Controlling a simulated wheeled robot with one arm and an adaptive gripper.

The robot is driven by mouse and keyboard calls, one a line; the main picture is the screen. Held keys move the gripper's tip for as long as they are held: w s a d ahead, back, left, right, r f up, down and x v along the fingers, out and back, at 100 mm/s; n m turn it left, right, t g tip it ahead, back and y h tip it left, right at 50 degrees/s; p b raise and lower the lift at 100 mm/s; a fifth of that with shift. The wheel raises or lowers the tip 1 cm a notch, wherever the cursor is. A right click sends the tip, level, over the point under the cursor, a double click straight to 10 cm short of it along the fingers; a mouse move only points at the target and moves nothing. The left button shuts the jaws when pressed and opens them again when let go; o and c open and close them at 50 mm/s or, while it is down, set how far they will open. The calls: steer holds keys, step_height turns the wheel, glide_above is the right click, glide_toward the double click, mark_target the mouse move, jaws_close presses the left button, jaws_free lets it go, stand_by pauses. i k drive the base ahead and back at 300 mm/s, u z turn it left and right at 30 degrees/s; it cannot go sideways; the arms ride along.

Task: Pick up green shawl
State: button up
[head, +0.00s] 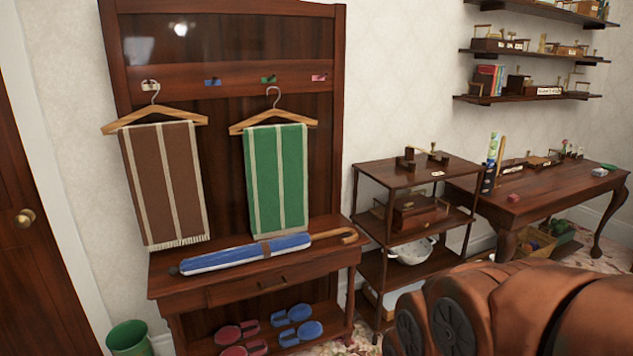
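The green shawl (276,178) has pale lengthwise stripes and hangs folded over a wooden hanger (273,124). The hanger hangs on the dark wooden hall stand, right of its middle. The shawl's lower edge hangs close to the stand's bench top. A brown striped shawl (164,185) hangs on a similar hanger to its left, with a gap between them. My gripper is not in view.
A closed blue umbrella (245,253) lies on the bench top (190,287) below the shawls. Red and blue slippers sit on the shelf beneath. A tiered side table (415,177) stands to the right. A large brown rounded shape (520,305) fills the lower right.

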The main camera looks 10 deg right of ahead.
mark_target(276, 157)
steer(key=z, duration=1.2)
steer(key=i, duration=2.95)
steer(key=u, duration=3.7)
